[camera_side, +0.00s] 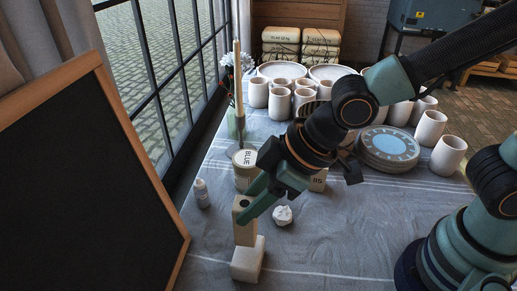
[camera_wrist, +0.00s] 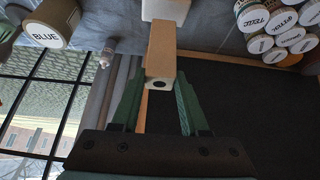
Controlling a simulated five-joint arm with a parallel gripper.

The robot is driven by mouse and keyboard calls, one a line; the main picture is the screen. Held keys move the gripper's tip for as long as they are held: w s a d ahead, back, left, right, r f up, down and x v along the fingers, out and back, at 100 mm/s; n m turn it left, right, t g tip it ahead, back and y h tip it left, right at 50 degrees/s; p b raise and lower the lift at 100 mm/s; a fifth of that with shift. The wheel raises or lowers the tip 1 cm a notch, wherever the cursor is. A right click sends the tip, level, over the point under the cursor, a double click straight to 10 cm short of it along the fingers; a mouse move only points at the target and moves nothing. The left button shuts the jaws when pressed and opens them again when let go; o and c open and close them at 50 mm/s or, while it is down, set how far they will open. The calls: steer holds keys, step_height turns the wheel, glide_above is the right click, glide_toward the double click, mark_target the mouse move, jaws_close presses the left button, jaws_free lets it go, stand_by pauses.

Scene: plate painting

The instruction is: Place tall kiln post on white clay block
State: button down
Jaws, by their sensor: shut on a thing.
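The tall kiln post (camera_side: 243,228) is a tan upright block with a dark hole in its top end. My gripper (camera_side: 254,207) is shut on it near its upper end. The white clay block (camera_side: 247,262) is directly below the post in the side view, and the post's lower end meets the block's top in the picture. I cannot tell whether they touch. In the wrist view, the post (camera_wrist: 161,48) stands between my gripper's two green fingers (camera_wrist: 159,82), with the white block (camera_wrist: 165,10) beyond its far end, partly hidden.
A jar labelled BLUE (camera_side: 244,178) and a small white bottle (camera_side: 202,193) stand behind. A crumpled white lump (camera_side: 282,215) lies to the right. Stacked plates (camera_side: 387,148) and several cups are farther back. A framed blackboard (camera_side: 80,190) is at the left.

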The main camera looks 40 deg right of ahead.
steer(key=shift+f, duration=1.85)
steer(key=shift+c, duration=2.1)
jaws_free()
steer(key=shift+f, duration=0.15)
steer(key=shift+s+d+r, duration=0.15)
steer(key=shift+r, duration=0.4)
steer(key=v, duration=1.1)
steer(key=w+d+m+h, duration=0.2)
steer(key=w+d+m, duration=0.1)
steer(key=d, duration=0.7)
steer(key=w+d+r+m+t+h, duration=0.1)
steer(key=w+d+m+h, duration=0.1)
steer(key=d+m, duration=0.4)
steer(key=w+d, duration=0.1)
steer(key=d, duration=0.4)
steer(key=shift+d+r, duration=0.25)
steer(key=shift+d, duration=0.1)
